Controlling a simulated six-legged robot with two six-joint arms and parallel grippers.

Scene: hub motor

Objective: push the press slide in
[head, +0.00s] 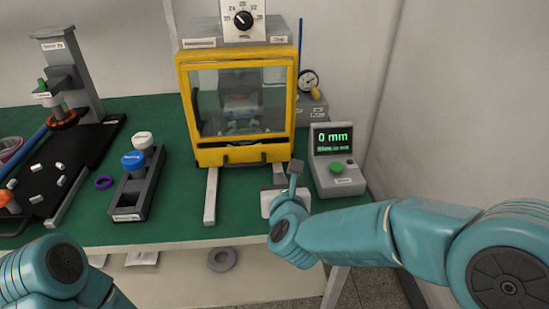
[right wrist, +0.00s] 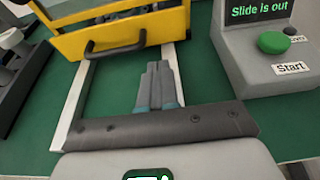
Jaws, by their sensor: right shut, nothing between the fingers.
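The yellow-framed press (head: 237,105) stands at the back of the green bench with its clear front down. Two pale rails, left (head: 211,195) and right (head: 279,175), stick out from under it toward me. The display says the slide is out; I cannot pick out the slide itself apart from these rails. My right gripper (head: 295,170) is shut and empty, low in front of the press near the right rail. In the right wrist view its fingers (right wrist: 158,85) point toward the press, between the left rail and the control box. My left gripper is out of view.
A control box (head: 337,160) reading 0 mm, with a green Start button (right wrist: 272,42), stands right of the press. A dark holder (head: 128,197) with blue- and white-topped parts is on the left, beside a black fixture (head: 95,150). A wall closes off the right side.

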